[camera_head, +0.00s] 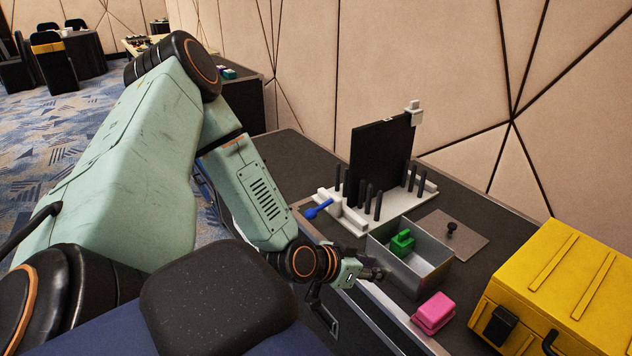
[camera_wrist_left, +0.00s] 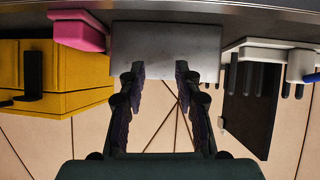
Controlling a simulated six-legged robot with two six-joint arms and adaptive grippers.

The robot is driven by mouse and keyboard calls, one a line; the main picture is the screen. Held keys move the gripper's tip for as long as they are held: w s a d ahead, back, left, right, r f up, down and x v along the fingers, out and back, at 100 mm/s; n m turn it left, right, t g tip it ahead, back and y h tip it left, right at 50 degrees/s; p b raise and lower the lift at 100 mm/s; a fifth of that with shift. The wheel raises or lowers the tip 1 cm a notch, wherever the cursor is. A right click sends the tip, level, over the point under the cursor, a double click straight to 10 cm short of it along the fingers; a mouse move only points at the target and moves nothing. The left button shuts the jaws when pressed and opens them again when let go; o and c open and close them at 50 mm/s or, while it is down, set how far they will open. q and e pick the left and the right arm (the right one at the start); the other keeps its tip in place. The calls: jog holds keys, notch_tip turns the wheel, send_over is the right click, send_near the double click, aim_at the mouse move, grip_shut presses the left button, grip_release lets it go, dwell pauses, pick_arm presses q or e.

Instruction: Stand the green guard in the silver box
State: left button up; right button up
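The silver box (camera_head: 424,283) is open-topped and stands near the table's front edge. The green guard (camera_head: 402,243) is inside its left part, with a smaller raised block on it; its lower part is hidden by the box wall, so I cannot tell how it rests. My left gripper (camera_head: 358,298) is just in front of and left of the box, at the table's edge. In the left wrist view the gripper (camera_wrist_left: 160,72) has its fingers wide apart with nothing between them, facing the silver box wall (camera_wrist_left: 165,45). The guard is hidden there. My right gripper is not visible.
A pink block (camera_head: 434,312) lies right of the box, then a yellow case (camera_head: 560,285). A grey lid (camera_head: 462,231) with a black knob lies behind the box. A white rack (camera_head: 424,188) with black pegs, an upright black panel (camera_head: 378,150) and a blue lever (camera_head: 317,209) stands behind.

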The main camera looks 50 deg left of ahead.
pick_arm(q)
jog(key=s+d+f+g, duration=0.6)
jog(key=s+d+f, duration=0.25)
jog(key=s, duration=0.25)
jog(key=s+f+g+y, duration=0.1)
jog(key=s+f+g, duration=0.1)
jog(key=s, duration=0.6)
jog(key=s+d+f+n+g+y, duration=0.1)
jog(key=s+f+g, duration=0.1)
jog(key=s, duration=0.6)
jog(key=shift+d+g, duration=0.3)
jog(key=shift+g, duration=0.3)
